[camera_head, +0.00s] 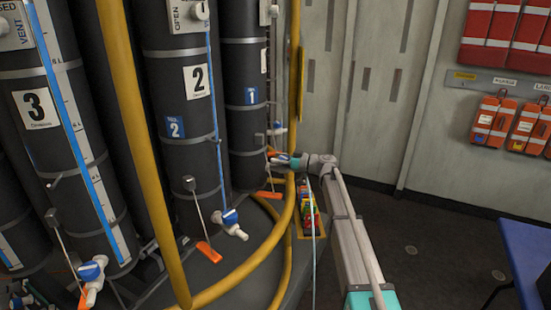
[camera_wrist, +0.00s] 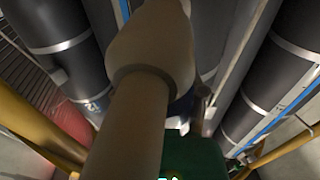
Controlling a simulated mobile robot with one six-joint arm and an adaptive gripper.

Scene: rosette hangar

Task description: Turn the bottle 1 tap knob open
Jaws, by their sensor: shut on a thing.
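Bottle 1 (camera_head: 247,80) is a tall dark cylinder with a blue "1" label, behind and to the right of bottle 2. My gripper (camera_head: 281,160) is at its lower right side, at tap height, shut on the tap knob. The knob is mostly hidden by the gripper, so how far it is turned cannot be told. In the wrist view a large tan rounded shape (camera_wrist: 150,60) blocks the middle. A dark blue patch (camera_wrist: 184,108) shows beside it, with a green block (camera_wrist: 195,157) below. The fingertips are not clear there.
Bottle 2 (camera_head: 180,115) and bottle 3 (camera_head: 55,150) stand to the left, with blue-knobbed taps and orange levers. Yellow pipes (camera_head: 262,238) curve around the bottles, close to my arm. A blue table (camera_head: 527,255) stands at right; open floor lies between.

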